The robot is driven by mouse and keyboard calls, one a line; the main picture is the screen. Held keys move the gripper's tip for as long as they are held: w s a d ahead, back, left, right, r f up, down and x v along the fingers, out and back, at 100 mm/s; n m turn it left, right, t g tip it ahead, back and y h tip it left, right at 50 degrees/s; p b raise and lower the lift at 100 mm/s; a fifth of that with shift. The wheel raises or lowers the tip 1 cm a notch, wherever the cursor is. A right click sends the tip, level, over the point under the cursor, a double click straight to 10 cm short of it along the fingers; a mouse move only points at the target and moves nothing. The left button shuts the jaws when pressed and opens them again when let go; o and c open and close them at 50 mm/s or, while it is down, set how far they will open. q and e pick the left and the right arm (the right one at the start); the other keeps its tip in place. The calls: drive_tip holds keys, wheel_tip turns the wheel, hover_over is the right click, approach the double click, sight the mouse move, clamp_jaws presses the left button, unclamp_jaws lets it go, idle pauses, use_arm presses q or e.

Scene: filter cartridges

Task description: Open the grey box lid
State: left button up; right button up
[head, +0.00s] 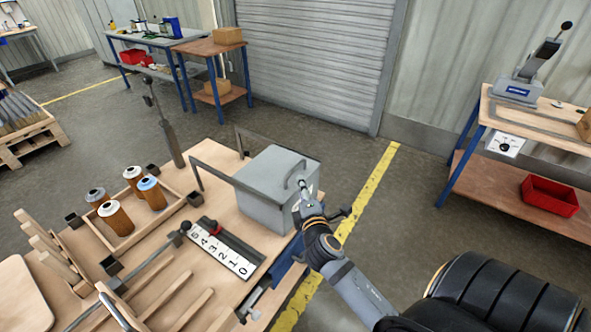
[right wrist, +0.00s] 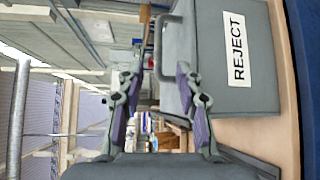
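The grey box (head: 262,196) stands at the right part of the workbench. Its lid (head: 273,166) looks shut, with an arched handle (head: 294,172) on top. My right gripper (head: 303,186) is at the box's right side, close to the handle. In the right wrist view my right gripper (right wrist: 160,66) is open, with its two fingers apart and nothing clamped between them. The handle (right wrist: 161,45) shows in the gap between the fingertips; I cannot tell if they touch it. The box's side (right wrist: 262,88) there carries a REJECT label. My left gripper is not in view.
A wooden tray (head: 172,212) with several filter cartridges stands left of the box. A numbered scale (head: 222,252) with a red knob lies in front. Dark bent bars (head: 215,174) stand beside the box's left side. Floor is free to the right of the bench.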

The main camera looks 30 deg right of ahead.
sight(295, 168)
drive_tip(key=p+x, duration=0.1)
drive_tip(key=x, duration=0.9)
drive_tip(key=shift+w+r+p, duration=0.1)
drive_tip(key=shift+w+p, duration=0.2)
drive_tip(key=shift+c, duration=0.3)
clamp_jaws()
